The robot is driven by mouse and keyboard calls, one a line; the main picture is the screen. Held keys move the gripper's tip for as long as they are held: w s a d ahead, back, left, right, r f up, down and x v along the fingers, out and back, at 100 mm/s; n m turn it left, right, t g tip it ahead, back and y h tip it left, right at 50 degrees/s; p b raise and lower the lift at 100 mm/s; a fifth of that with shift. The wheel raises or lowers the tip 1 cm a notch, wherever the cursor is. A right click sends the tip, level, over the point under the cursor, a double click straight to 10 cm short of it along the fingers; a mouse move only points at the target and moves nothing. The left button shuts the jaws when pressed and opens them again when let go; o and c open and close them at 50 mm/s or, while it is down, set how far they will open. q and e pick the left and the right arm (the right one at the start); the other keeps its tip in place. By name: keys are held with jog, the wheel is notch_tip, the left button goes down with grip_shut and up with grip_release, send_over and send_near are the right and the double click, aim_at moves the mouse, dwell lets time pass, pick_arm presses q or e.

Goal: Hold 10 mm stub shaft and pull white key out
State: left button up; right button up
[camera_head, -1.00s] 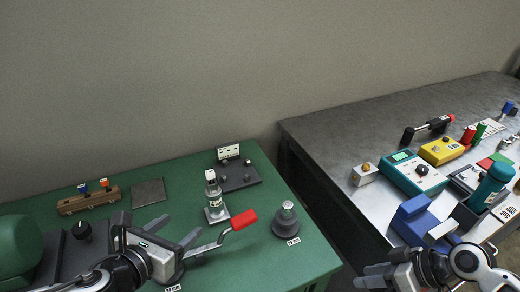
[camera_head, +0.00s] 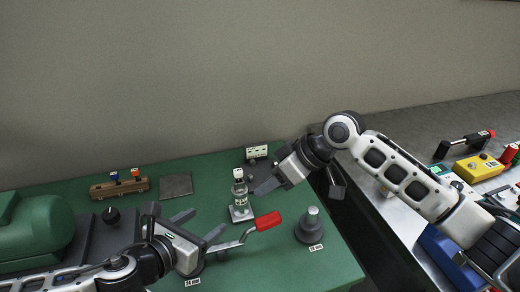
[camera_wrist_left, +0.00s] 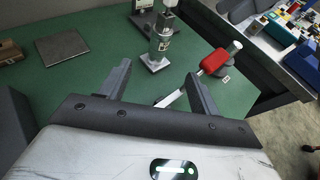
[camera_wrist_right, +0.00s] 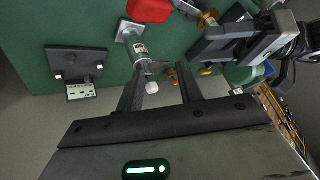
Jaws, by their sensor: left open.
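A slim upright metallic cylinder with a printed label, seemingly the 10 mm stub shaft (camera_head: 240,198), stands on a small square base on the green table. A small white block, seemingly the white key (camera_head: 238,174), is at its top. In the right wrist view the white key (camera_wrist_right: 152,87) appears between the fingers of my right gripper (camera_wrist_right: 160,78), which is open and not seen touching it. In the head view the right gripper (camera_head: 262,186) is just right of the shaft's top. My left gripper (camera_head: 200,224) is open and empty, left and in front of the shaft (camera_wrist_left: 160,45).
A red-handled lever (camera_head: 268,221) lies close in front of the shaft. A dark cone-shaped stand (camera_head: 309,230) is to its right. A dark plate with a white sign (camera_head: 257,152) is behind. A wooden rack (camera_head: 120,188) and flat dark square (camera_head: 176,186) are at back left.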

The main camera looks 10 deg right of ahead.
aim_at(235, 200)
pick_arm(q)
jog(key=x, duration=1.6)
jog(key=shift+d+r, duration=0.1)
pick_arm(e)
jog(key=w+a+r+n+t+h, duration=0.1)
jog(key=w+a+r+h, duration=0.1)
jog(key=w+r, duration=0.2)
jog(key=shift+r+h, duration=0.4)
jog(key=shift+r, duration=0.35)
